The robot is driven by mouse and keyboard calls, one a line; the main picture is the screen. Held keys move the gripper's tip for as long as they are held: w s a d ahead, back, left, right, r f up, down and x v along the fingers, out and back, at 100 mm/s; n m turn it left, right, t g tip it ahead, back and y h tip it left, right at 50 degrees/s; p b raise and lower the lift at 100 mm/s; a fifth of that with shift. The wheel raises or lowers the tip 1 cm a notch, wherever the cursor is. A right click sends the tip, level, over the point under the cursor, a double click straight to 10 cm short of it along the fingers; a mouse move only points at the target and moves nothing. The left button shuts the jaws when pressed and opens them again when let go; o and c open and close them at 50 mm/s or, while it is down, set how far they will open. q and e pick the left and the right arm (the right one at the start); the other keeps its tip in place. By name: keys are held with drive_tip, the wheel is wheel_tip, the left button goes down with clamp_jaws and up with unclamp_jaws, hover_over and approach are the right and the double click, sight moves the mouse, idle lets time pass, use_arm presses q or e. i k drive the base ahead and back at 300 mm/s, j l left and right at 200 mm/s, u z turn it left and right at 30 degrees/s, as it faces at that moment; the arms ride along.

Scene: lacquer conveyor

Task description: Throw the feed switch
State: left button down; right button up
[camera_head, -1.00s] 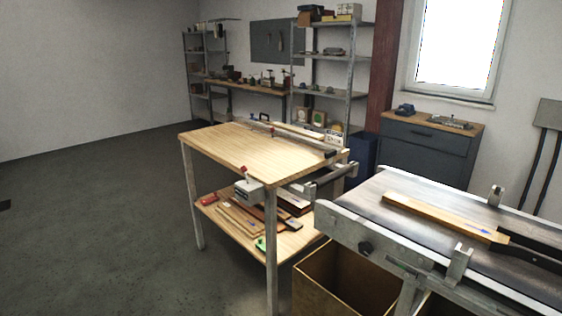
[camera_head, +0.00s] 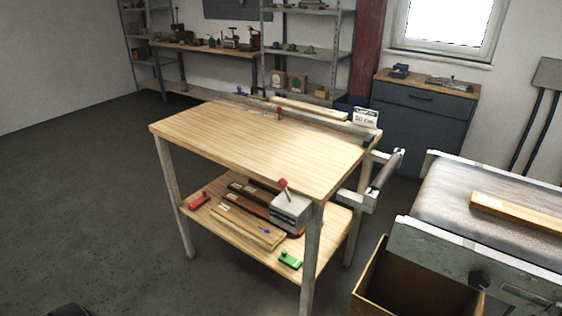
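A grey box with a red-tipped lever (camera_head: 284,188) is at the near corner of the wooden worktable and looks like the feed switch. Its housing (camera_head: 290,213) hangs just below the tabletop, beside the front leg. The lever sticks up and leans slightly left in the picture. Nothing touches it. Neither gripper shows clearly in the head view; a dark rounded shape at the bottom left edge is too cut off to identify.
The worktable (camera_head: 240,140) carries a fence with a small white sign (camera_head: 365,118). Its lower shelf (camera_head: 235,238) holds boards, a red tool and a green tool (camera_head: 289,260). A conveyor (camera_head: 450,205) with a wooden strip (camera_head: 515,213) and an open box (camera_head: 410,290) stand right. Floor left is clear.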

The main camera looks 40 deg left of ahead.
sight(282, 181)
drive_tip(key=j, duration=1.05)
drive_tip(key=i+j, duration=0.1)
drive_tip(key=j, duration=0.95)
